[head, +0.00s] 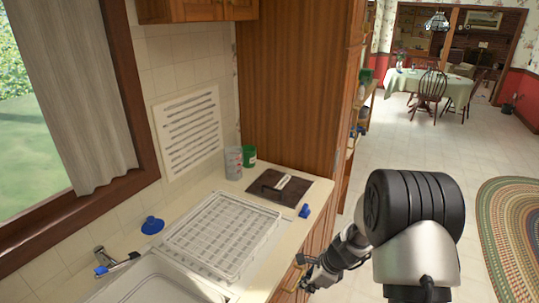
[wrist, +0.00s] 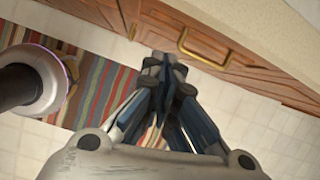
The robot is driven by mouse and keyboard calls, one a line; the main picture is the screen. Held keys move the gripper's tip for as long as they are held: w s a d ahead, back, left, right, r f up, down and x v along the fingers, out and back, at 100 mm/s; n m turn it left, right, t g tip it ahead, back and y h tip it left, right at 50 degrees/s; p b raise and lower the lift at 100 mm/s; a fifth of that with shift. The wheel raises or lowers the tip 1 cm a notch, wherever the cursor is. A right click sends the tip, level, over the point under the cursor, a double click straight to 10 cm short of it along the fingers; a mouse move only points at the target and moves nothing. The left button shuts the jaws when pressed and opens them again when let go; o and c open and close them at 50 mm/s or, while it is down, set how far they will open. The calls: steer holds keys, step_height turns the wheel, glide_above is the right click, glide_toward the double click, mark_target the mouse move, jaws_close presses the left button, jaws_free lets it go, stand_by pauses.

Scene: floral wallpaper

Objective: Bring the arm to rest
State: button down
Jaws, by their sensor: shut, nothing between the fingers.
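My gripper (wrist: 158,68) is shut and empty in the wrist view, its fingers together over the floor in front of the wooden cabinet (wrist: 145,17). In the head view my gripper (head: 306,274) hangs low at the right side of the counter, beside the cabinet front and below the counter top. My arm is folded down near the robot's body.
The counter holds a white dish rack (head: 222,235), a dark board (head: 279,188), a grey can (head: 233,163) and a green cup (head: 249,156). A cabinet handle (wrist: 200,50) is close to my gripper. A striped rug (wrist: 105,88) lies below. Open floor (head: 420,150) lies to the right.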

steer(key=s+a+r+n, duration=0.1)
steer(key=s+r+n, duration=0.3)
steer(key=r, duration=0.4)
steer(key=s+a+r+n+h, duration=0.1)
steer(key=s+r+n, duration=0.3)
steer(key=r, duration=0.3)
steer(key=s+a+r+n, duration=0.1)
steer(key=s+r+n, duration=0.3)
steer(key=r, duration=0.4)
steer(key=s+d+r+n+t+h, duration=0.1)
steer(key=s+d+r+n, duration=0.1)
steer(key=s+n, duration=0.3)
steer(key=s+d+r+n+t+h+b, duration=0.1)
steer(key=s+d+r+n+h, duration=0.1)
steer(key=s, duration=1.1)
steer(key=shift+d+r+n+b, duration=0.35)
steer(key=shift+r+n, duration=0.35)
steer(key=shift+n, duration=0.7)
